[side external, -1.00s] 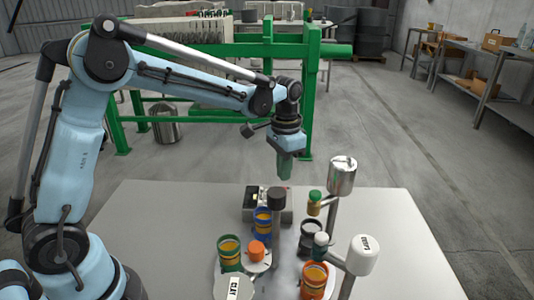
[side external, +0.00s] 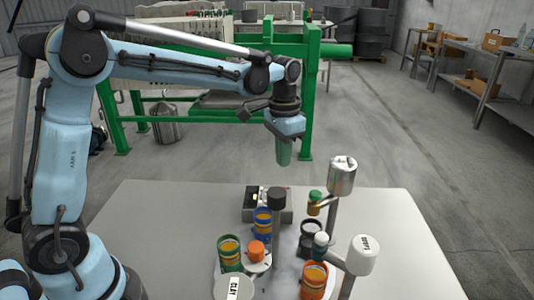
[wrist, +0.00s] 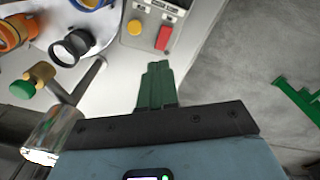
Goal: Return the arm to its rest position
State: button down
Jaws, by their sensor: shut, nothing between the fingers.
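My gripper (side external: 284,160) hangs above the far part of the table, pointing down, with its green fingers shut and empty. In the wrist view the closed green fingers (wrist: 157,70) touch nothing and the table lies below them. My blue arm reaches in from the left, raised clear of the tanks and cups in the side view.
The pale table (side external: 150,215) holds a green cup (side external: 229,252), a blue cup (side external: 263,222), an orange cup (side external: 314,280) and a black one (side external: 311,236). Posts carry a silver tank (side external: 342,175) and a white tank (side external: 362,255). A control box (wrist: 157,22) has yellow and red buttons.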

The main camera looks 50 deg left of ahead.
jog(key=s+n+t, duration=0.3)
jog(key=s+t, duration=0.4)
jog(key=s, duration=0.8)
jog(key=shift+s+r, duration=0.35)
jog(key=shift+r, duration=0.1)
jog(key=shift+a+r, duration=0.1)
jog(key=w+r+m+g, duration=0.2)
jog(key=w+m+g, duration=0.1)
jog(key=w, duration=0.4)
jog(key=w+a+r+m+g, duration=0.1)
jog(key=w+r+m+g, duration=0.2)
jog(key=w+m, duration=0.3)
jog(key=shift+w+r+g, duration=0.35)
jog(key=shift+w+g, duration=0.25)
jog(key=shift+w, duration=0.1)
jog(key=shift+f, duration=0.1)
